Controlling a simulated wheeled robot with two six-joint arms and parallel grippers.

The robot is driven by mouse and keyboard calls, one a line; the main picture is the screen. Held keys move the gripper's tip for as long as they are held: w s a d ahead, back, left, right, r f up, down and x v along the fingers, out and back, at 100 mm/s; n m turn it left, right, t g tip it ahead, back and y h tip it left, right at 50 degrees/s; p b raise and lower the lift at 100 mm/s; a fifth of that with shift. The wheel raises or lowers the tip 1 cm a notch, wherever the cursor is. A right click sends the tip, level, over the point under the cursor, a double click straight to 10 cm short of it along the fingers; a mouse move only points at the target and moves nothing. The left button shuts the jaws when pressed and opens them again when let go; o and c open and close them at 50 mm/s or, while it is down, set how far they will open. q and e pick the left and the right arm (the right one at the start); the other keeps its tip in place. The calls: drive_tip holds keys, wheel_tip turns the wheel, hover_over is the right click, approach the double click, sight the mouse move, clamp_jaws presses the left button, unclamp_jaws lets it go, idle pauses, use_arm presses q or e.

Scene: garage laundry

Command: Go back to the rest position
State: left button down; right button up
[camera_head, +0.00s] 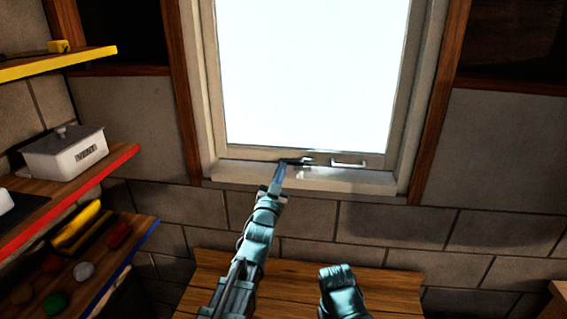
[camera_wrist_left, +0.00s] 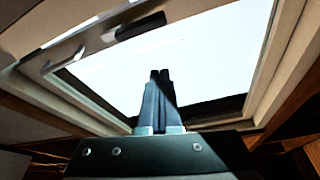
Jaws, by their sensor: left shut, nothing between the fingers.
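My left gripper (camera_head: 283,168) reaches up to the bottom of the window (camera_head: 310,75). Its fingers also show in the left wrist view (camera_wrist_left: 159,80), shut together with nothing between them, against the bright pane. In the head view the fingertips overlap the lower frame close to a dark latch (camera_head: 300,161); I cannot tell there if they touch. In the left wrist view the dark latch (camera_wrist_left: 140,27) is apart from the fingers. Part of my right arm shows at the bottom of the head view; its gripper is not visible.
A pale handle (camera_head: 350,164) sits on the lower window frame. A wooden bench (camera_head: 290,283) stands below the window. At left, shelves hold a white lidded box (camera_head: 66,155) and several coloured balls. The wall right of the window is clear.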

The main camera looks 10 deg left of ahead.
use_arm(q)
drive_tip(key=s+d+f+g+b, duration=0.1)
drive_tip(key=s+d+f+g, duration=0.2)
drive_tip(key=f, duration=0.5)
drive_tip(key=s+d+f+g, duration=0.1)
drive_tip(key=s+f+g, duration=0.2)
drive_tip(key=f+g, duration=0.3)
drive_tip(key=s+d+f+g+b, duration=0.1)
drive_tip(key=s+d+f+g, duration=0.2)
drive_tip(key=f, duration=0.6)
drive_tip(key=s+f+g+y, duration=0.1)
drive_tip(key=s+f+g, duration=0.4)
drive_tip(key=s, duration=0.6)
drive_tip(key=s+f+g+y+b, duration=0.1)
drive_tip(key=s+f+g, duration=0.4)
drive_tip(key=s, duration=0.6)
drive_tip(key=shift+s+n+y+b, duration=0.25)
drive_tip(key=shift+n+y+b, duration=0.05)
drive_tip(key=shift+y, duration=0.2)
